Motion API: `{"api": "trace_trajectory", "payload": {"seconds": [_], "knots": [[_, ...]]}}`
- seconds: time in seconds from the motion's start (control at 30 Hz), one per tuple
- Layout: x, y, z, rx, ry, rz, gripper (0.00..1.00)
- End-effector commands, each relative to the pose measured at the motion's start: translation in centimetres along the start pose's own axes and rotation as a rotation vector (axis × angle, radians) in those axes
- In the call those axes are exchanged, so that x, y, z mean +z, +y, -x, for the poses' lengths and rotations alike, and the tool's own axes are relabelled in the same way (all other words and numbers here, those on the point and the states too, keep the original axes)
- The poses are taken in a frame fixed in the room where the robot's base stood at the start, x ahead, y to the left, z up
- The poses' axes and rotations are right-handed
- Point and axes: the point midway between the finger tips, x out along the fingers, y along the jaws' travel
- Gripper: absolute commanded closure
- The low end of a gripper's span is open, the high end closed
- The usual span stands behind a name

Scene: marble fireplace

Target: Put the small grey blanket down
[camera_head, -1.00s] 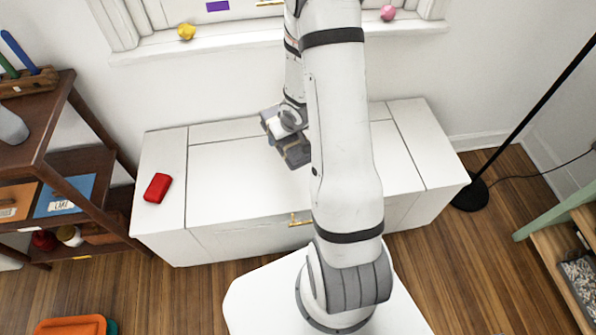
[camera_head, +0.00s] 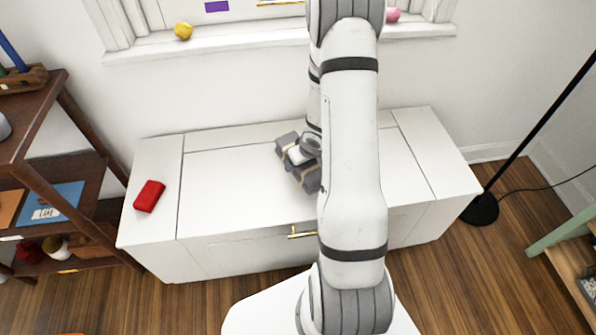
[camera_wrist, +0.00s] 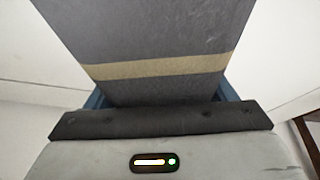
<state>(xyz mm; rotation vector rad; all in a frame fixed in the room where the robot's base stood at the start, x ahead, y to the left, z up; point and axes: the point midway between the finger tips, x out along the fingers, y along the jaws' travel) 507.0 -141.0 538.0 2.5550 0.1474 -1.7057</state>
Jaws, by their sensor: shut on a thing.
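The small grey blanket (camera_head: 309,179) is folded, with tan stripes. My gripper (camera_head: 299,157) is shut on it over the middle of the white cabinet (camera_head: 240,190). Whether the blanket touches the cabinet top cannot be told. In the wrist view the blanket (camera_wrist: 155,35) fills the upper middle, with one tan stripe across it, between the blue fingers of my gripper (camera_wrist: 162,97). My arm hides part of the cabinet top to the right.
A red object (camera_head: 149,196) lies on the cabinet's left end. A brown shelf (camera_head: 40,175) stands at the left, a black floor lamp (camera_head: 481,209) at the right. A window sill (camera_head: 250,40) with small objects is behind. The cabinet top is clear around the blanket.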

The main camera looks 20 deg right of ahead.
Motion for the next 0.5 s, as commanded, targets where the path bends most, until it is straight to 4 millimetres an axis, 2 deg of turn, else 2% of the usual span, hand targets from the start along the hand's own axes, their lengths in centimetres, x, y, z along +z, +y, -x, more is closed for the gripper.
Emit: {"api": "trace_trajectory", "payload": {"seconds": [0.1,0.2,0.5], "knots": [[0.9,0.0,-2.1,-0.001,0.000,-0.001,0.54],[1.2,0.0,-2.9,0.000,0.000,-0.002,0.54],[1.2,0.1,-2.8,0.000,0.000,-0.001,0.54]]}}
